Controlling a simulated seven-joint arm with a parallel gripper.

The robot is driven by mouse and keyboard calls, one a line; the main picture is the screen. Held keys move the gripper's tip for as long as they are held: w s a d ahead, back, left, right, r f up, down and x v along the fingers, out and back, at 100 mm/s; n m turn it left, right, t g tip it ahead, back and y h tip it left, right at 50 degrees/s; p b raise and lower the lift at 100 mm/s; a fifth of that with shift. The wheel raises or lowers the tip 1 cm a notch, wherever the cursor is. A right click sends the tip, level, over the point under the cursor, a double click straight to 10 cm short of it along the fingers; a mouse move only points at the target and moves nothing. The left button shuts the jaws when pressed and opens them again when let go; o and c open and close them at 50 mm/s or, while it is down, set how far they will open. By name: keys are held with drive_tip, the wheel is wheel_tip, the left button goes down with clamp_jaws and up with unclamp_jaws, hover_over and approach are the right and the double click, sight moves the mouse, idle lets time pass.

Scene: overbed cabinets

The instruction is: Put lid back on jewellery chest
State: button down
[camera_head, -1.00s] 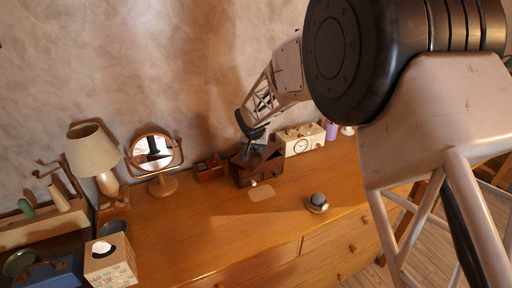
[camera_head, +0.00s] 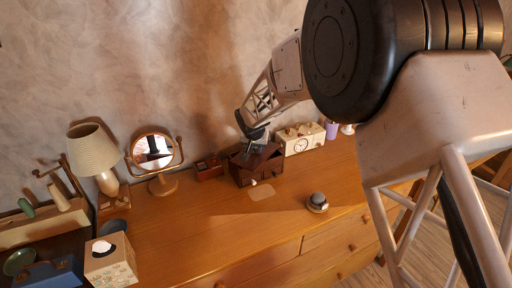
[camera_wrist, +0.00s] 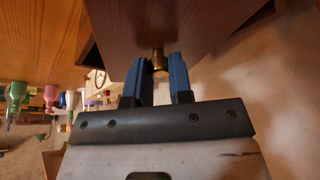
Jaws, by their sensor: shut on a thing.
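The dark brown jewellery chest (camera_head: 258,177) stands on the dresser top near the wall. Its lid (camera_head: 268,154) is at the top of the chest, turned askew to the box; whether it touches the rim I cannot tell. My gripper (camera_head: 252,146) is over the chest. In the wrist view, the blue fingers of my gripper (camera_wrist: 160,72) are shut on the brass knob (camera_wrist: 159,59) of the lid. The lid's brown wood (camera_wrist: 150,18) fills the top of that view and hides most of the box.
A cream box with a dial (camera_head: 301,140) stands close right of the chest, a small red-brown box (camera_head: 209,168) to its left. A round mirror (camera_head: 154,152) is further left. On the dresser top (camera_head: 210,222) lie a pale mat (camera_head: 262,192) and a grey-domed object (camera_head: 317,202).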

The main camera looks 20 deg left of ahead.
drive_tip(key=shift+c, duration=2.4)
unclamp_jaws()
drive_tip(key=shift+r, duration=0.15)
drive_tip(key=shift+r, duration=3.4)
drive_tip(key=shift+c, duration=0.3)
clamp_jaws()
